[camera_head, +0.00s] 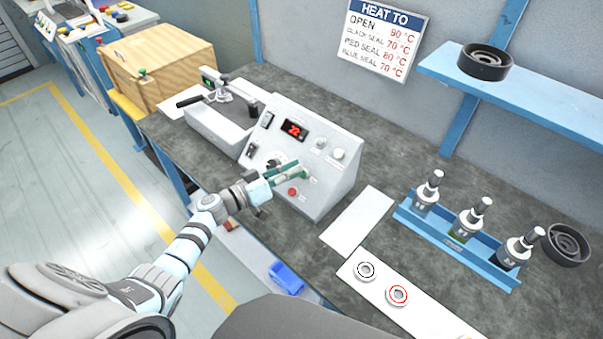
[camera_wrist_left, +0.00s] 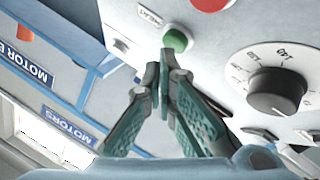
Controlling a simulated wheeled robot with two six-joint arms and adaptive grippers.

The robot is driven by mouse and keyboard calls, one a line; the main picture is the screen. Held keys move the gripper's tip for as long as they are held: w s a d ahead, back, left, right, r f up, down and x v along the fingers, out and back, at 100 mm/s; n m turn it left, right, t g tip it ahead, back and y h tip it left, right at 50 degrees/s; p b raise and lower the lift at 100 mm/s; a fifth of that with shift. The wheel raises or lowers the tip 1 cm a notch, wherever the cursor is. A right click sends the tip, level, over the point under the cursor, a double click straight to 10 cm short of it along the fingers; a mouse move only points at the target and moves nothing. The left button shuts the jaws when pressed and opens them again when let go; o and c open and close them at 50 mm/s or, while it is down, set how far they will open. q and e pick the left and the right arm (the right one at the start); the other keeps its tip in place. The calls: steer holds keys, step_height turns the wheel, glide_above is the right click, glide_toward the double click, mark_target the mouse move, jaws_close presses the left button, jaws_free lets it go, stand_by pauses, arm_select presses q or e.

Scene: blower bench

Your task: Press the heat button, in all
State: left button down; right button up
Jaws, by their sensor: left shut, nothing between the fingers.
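The sloped white control box (camera_head: 325,185) stands on the bench. Its red display (camera_head: 294,129) seems to read 22. The green button (camera_wrist_left: 177,40) has a small label beside it, turned in the left wrist view, that seems to read HEAT. My left gripper (camera_head: 298,168) is shut and empty, its teal fingers pointing at the box front. In the left wrist view its fingertips (camera_wrist_left: 166,60) overlap the lower left edge of the green button. I cannot tell whether they touch it. My right gripper is not in view.
A red button (camera_head: 292,191) and a dial (camera_wrist_left: 275,92) are close by on the panel. A press-like device (camera_head: 222,110) stands left of the box. Three bottles stand in a blue rack (camera_head: 460,250) at right. A white mat (camera_head: 358,222) lies between.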

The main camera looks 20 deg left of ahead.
arm_select(q)
steer(key=shift+w+f, duration=0.2)
steer(key=shift+f, duration=0.1)
stand_by(0.6)
steer(key=shift+r, duration=0.1)
steer(key=shift+s+r+p, duration=0.35)
steer(key=shift+r+p, duration=0.1)
steer(key=shift+p, duration=0.15)
steer(key=shift+s+a, duration=0.1)
steer(key=shift+s, duration=0.1)
steer(key=s+r+p, duration=0.1)
steer(key=r+p, duration=0.1)
steer(key=s+a+r+p, duration=0.1)
steer(key=s+p, duration=0.1)
steer(key=p, duration=0.1)
steer(key=shift+s+a+r+p, duration=0.1)
steer(key=shift+s+r+p, duration=0.05)
steer(key=shift+r+p, duration=0.2)
